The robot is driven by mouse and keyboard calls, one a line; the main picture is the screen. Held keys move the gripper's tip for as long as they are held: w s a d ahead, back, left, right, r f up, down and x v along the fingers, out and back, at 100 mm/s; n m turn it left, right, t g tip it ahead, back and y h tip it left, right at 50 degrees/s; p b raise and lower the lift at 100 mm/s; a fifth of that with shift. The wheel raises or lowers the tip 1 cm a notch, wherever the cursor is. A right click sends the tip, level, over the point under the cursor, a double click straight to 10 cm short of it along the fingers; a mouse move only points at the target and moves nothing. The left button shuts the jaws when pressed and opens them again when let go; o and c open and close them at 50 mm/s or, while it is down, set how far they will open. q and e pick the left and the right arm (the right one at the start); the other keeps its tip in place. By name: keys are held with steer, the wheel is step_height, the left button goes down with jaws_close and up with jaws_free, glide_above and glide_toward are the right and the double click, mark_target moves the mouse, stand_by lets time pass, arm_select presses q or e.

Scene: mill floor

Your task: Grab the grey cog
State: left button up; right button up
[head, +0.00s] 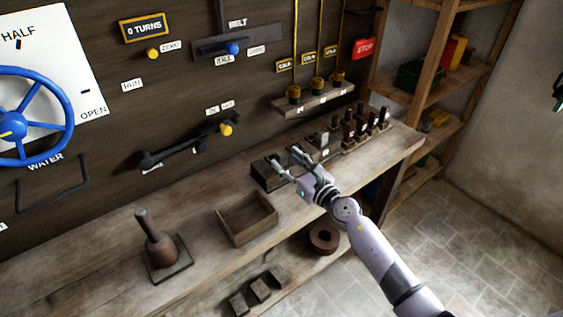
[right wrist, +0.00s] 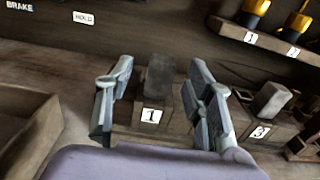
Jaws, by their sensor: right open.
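My right gripper (head: 286,158) is open over the bench, its fingers pointing at the wall side. In the right wrist view its two fingers (right wrist: 158,70) stand on either side of a dark grey upright block (right wrist: 158,78) in a holder marked 1 (right wrist: 150,117). The block looks untouched, with gaps to both fingers. A lighter grey block (right wrist: 271,98) sits at a holder marked 3 (right wrist: 260,132), right of the right finger. No toothed shape shows, so I cannot tell which block is the grey cog. My left gripper is not in view.
An open wooden box (head: 247,222) and a pestle-like tool on a square base (head: 160,250) stand left on the bench (head: 100,265). Several dark pegs in stands (head: 368,128) stand to the right. A small shelf with yellow-topped weights (head: 315,98) is above.

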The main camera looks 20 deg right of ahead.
mark_target(284, 157)
steer(key=x, duration=0.4)
steer(key=shift+d, duration=0.15)
steer(key=shift+s, duration=0.1)
steer(key=shift+c, duration=0.5)
steer(key=c, duration=1)
